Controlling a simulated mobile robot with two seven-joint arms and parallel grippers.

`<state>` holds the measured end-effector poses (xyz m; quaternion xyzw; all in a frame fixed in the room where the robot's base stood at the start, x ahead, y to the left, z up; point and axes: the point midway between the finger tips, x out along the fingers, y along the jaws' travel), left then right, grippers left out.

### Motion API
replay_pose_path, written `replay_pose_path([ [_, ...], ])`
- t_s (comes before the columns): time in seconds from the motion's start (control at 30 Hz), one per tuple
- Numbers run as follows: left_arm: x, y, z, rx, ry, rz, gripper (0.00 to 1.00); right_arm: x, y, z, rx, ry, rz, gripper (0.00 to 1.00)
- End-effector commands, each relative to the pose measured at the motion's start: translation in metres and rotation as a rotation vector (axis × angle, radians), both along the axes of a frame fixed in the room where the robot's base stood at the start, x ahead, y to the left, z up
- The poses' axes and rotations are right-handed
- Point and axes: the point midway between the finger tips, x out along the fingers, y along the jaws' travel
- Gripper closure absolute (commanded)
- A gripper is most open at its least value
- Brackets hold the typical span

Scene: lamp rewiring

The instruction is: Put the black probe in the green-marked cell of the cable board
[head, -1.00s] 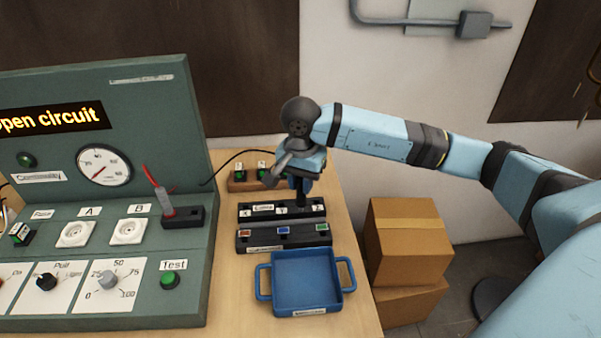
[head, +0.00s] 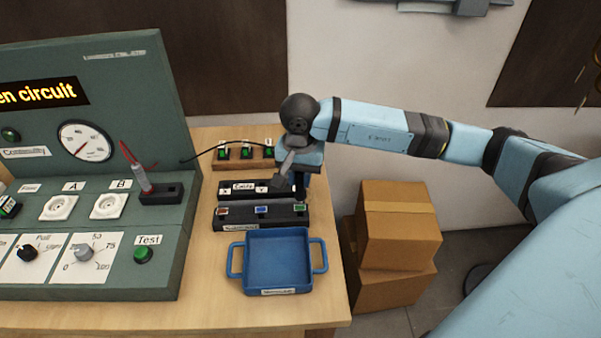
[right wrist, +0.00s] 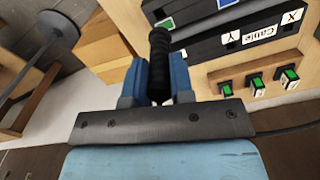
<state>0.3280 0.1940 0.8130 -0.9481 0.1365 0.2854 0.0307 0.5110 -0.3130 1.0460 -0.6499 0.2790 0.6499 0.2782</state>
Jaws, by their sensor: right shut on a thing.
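My right gripper (head: 303,180) is shut on the black probe (right wrist: 159,65), whose dark ribbed body shows between the blue fingers in the right wrist view. The gripper is over the right end of two black strips. The rear strip (head: 238,197) carries a "Cable" label and letter marks. The front strip (head: 283,222) has red, blue and green marks. The green mark (head: 299,208) is at its right end, just below the gripper; it also shows in the right wrist view (right wrist: 167,24). I cannot tell whether the probe touches a strip. My left gripper is out of view.
A blue tray (head: 233,261) stands in front of the strips. A wooden block with green-topped pieces (head: 228,165) is behind them. The green console (head: 170,225) with a red-wired probe (head: 141,179) is at the left. Cardboard boxes (head: 400,228) stand beyond the table's right edge.

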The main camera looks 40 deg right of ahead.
Motion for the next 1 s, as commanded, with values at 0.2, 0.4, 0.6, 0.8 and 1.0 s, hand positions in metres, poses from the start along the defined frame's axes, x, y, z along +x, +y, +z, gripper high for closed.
replay_pose_path([
  [0.2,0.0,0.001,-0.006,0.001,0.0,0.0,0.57,0.0,0.0,-0.017,0.0,0.001,-0.001,1.0],
  [0.4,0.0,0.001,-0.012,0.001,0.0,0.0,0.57,0.0,0.0,-0.033,0.001,0.001,-0.001,1.0],
  [0.6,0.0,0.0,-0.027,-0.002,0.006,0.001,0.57,0.0,0.0,-0.05,-0.001,-0.001,-0.001,1.0],
  [0.8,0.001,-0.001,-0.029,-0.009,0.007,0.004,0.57,0.0,0.0,-0.056,0.001,-0.001,-0.001,1.0],
  [1.0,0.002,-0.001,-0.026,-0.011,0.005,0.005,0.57,0.0,0.0,-0.055,0.0,0.0,-0.001,1.0],
])
